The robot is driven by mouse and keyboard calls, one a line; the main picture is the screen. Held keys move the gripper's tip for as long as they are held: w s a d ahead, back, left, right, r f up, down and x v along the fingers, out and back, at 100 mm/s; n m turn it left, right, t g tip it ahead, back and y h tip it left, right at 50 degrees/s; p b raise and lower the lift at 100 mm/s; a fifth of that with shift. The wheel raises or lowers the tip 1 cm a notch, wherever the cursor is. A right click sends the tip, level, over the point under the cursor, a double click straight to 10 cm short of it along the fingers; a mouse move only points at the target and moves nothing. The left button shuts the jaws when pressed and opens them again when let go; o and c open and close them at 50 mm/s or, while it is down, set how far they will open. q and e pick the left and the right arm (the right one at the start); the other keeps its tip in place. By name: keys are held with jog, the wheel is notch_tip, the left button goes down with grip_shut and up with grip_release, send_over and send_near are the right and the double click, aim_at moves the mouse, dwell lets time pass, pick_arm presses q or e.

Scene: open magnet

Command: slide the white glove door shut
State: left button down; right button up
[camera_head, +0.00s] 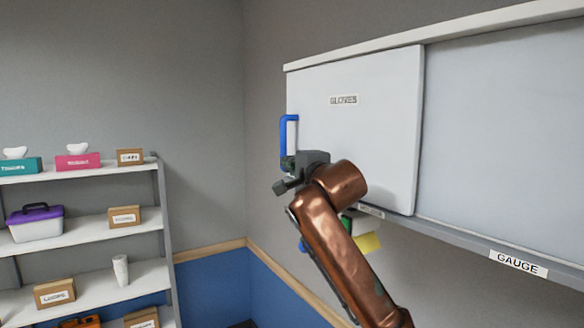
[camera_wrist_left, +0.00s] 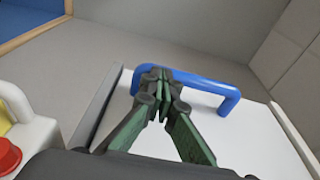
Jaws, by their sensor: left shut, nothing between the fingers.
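The white glove door (camera_head: 360,125), labelled GLOVES, is a flat panel at the left part of the wall cabinet. A blue bar handle (camera_head: 284,138) stands upright near its left edge. In the left wrist view the handle (camera_wrist_left: 205,82) crosses above the white door face (camera_wrist_left: 235,135). My left gripper (camera_head: 284,178) is at the handle's lower end in the head view. Its fingers (camera_wrist_left: 160,74) are shut with nothing between them, and they overlap one end of the handle. I cannot tell if they touch it. My right gripper is not in view.
A yellow item (camera_head: 368,243) shows below the cabinet, partly behind my arm. Shelves (camera_head: 75,222) with boxes stand at the left. The space between shelves and cabinet looks clear.

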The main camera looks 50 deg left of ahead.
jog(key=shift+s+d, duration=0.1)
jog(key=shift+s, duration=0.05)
pick_arm(q)
jog(key=b+v, duration=0.3)
jog(key=v, duration=1.1)
jog(key=shift+b, duration=0.3)
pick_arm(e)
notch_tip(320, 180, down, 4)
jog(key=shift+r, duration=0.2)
